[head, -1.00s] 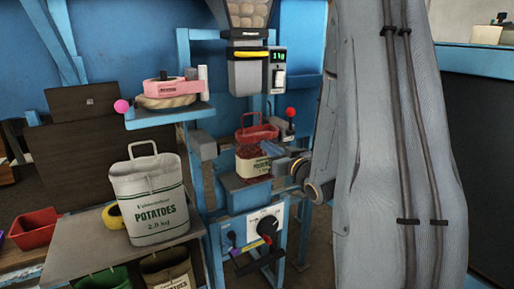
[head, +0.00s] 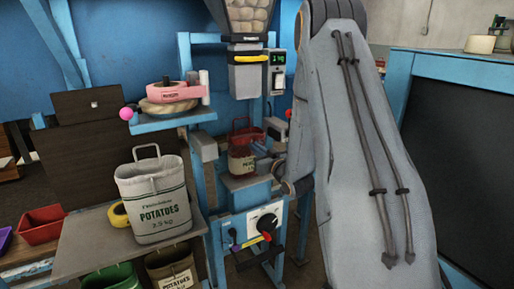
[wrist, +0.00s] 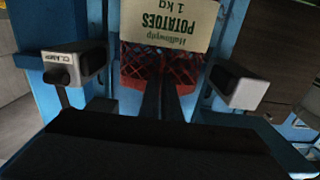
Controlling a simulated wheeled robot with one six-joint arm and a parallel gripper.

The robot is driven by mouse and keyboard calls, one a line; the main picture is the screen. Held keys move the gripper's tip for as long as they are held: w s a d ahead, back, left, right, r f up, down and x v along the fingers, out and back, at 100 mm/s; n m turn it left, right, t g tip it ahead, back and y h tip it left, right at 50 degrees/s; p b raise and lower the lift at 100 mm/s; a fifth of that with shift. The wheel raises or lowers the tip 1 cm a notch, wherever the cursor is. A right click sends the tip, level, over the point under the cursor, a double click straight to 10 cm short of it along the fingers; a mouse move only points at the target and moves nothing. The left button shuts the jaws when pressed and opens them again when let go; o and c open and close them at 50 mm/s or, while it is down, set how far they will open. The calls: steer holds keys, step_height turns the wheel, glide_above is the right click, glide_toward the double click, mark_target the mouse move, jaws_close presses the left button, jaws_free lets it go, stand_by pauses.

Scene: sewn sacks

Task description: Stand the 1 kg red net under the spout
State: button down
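The 1 kg red net (head: 240,138) is upright below the spout (head: 247,72), between the frame's posts. Its cream label shows in the head view, and the wrist view shows it upside down, reading "Potatoes 1 kg", beside red mesh (wrist: 133,68). My gripper (head: 262,148) is at the net's right side. In the wrist view, my two dark fingers (wrist: 162,75) lie close together over the mesh and appear shut on its upper edge. The net's bottom is at or just above the small platform (head: 243,183); I cannot tell if it touches.
Two clamp blocks (wrist: 73,65) (wrist: 238,88) flank the net. A white potato sack (head: 155,200) stands on the side table, with a red bin (head: 40,226) to its left. A shelf with tape rolls (head: 168,100) juts out left of the spout. A control box (head: 252,228) sits below the platform.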

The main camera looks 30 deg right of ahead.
steer(key=shift+f, duration=0.2)
steer(key=c, duration=2)
jaws_free()
